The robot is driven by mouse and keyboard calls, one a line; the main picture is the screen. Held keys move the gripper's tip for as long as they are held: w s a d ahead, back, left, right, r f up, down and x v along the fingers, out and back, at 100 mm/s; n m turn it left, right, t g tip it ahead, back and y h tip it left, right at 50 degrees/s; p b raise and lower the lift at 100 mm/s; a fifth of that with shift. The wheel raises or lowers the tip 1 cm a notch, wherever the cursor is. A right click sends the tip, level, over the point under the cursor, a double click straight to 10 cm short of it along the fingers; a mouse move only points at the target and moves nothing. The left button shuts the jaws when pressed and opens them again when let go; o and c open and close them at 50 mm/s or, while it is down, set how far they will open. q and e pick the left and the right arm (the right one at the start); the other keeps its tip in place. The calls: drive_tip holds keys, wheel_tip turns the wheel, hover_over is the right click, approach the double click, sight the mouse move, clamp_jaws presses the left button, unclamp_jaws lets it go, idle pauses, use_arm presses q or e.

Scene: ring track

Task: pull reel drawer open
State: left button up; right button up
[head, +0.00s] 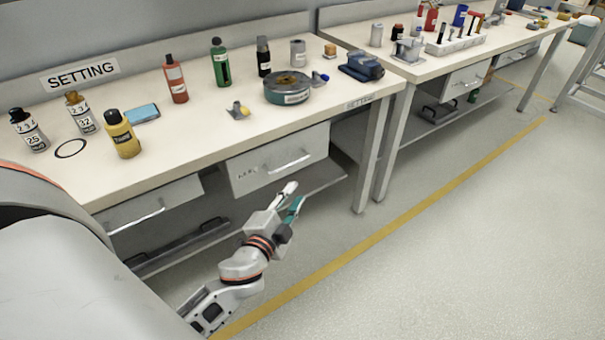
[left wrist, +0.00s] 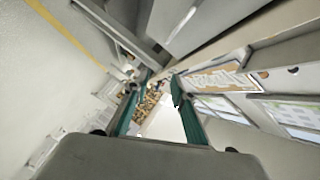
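A light grey drawer (head: 262,172) with a bar handle (head: 287,161) hangs under the right part of the near bench; its small label is too small to read. My left gripper (head: 291,200) is in front of and below this drawer, apart from the handle. In the left wrist view, the two teal fingers (left wrist: 156,104) stand apart with nothing clearly held between them. A second drawer (head: 165,190) with a bar handle is further left under the same bench. I cannot tell which drawer is which by its label. My right gripper is not in view.
The near bench top (head: 200,125) carries bottles, a teal round reel (head: 288,95) and a blue device (head: 361,66). A bench leg (head: 369,150) stands right of the drawer. A lower shelf (head: 325,178) runs beneath. The floor (head: 450,220) in front is clear.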

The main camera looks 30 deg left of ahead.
sight(291, 165)
use_arm(q)
drive_tip(key=w+a+f+m+t+y+b, duration=0.1)
drive_tip(key=w+a+f+m+y+b, duration=0.25)
drive_tip(key=a+f+b, duration=0.35)
drive_tip(key=shift+m+t+y, duration=0.35)
drive_tip(key=shift+m+t, duration=0.2)
drive_tip(key=shift+t, duration=0.05)
drive_tip(key=w+r, duration=0.1)
drive_tip(key=w, duration=0.1)
drive_tip(key=w+a+r, duration=0.1)
drive_tip(key=w, duration=0.2)
drive_tip(key=w+a+r, duration=0.1)
drive_tip(key=w+r, duration=0.1)
drive_tip(key=w, duration=0.1)
drive_tip(key=shift+r+b, duration=0.1)
drive_tip(key=shift+b, duration=0.25)
drive_tip(key=shift+w+a, duration=0.3)
drive_tip(key=shift+w, duration=0.25)
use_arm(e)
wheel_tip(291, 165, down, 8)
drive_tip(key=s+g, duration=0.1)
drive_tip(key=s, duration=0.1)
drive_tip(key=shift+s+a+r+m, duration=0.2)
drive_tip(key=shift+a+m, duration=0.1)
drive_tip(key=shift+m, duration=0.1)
use_arm(q)
clamp_jaws()
